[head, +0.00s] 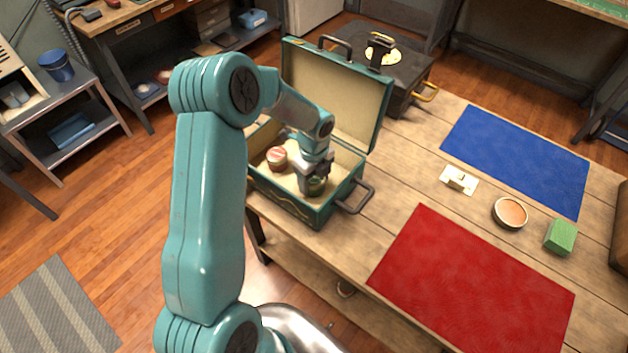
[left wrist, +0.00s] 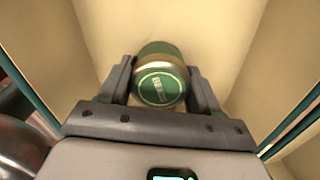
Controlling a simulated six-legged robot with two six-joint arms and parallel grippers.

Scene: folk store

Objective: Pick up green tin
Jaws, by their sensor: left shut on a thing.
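The green tin (head: 317,185) is inside the open teal case (head: 290,207), near its front right corner. In the left wrist view the green tin (left wrist: 160,80) shows its round labelled lid and sits between the two fingers. My left gripper (head: 314,180) reaches down into the case and is shut on the tin; it also shows in the left wrist view (left wrist: 162,85). Whether the tin touches the case floor cannot be told. My right gripper is not in view.
A red and white tin (head: 277,158) stands in the case, left of my gripper. The case lid (head: 340,90) stands open behind. On the table lie a red mat (head: 475,285), a blue mat (head: 520,155), a round dish (head: 510,213), a green block (head: 560,237) and a small white switch plate (head: 458,180).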

